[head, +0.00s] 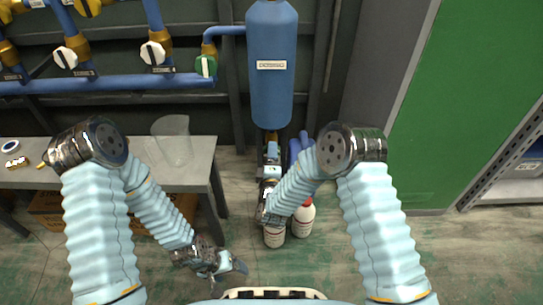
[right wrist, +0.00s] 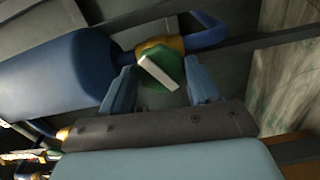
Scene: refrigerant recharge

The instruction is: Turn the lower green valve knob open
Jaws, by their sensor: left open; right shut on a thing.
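The lower green valve knob (right wrist: 170,71), with a white bar handle lying diagonally, sits on a brass valve below the blue tank (head: 271,65). My right gripper (right wrist: 160,88) has one finger on each side of the knob and is shut on it. In the head view my right gripper (head: 271,152) is just under the tank, and it hides the knob there; brass shows above it. The upper green knob (head: 206,67) is on the blue pipe left of the tank. My left gripper (head: 238,268) is open and empty, low near the floor, away from the valves.
A grey table (head: 205,158) at left carries a clear beaker (head: 172,140) and small items. White bottles (head: 304,221) with red tops stand on the floor below my right forearm. A green cabinet (head: 460,120) stands at right. Blue pipes with white-handled valves run along the upper left.

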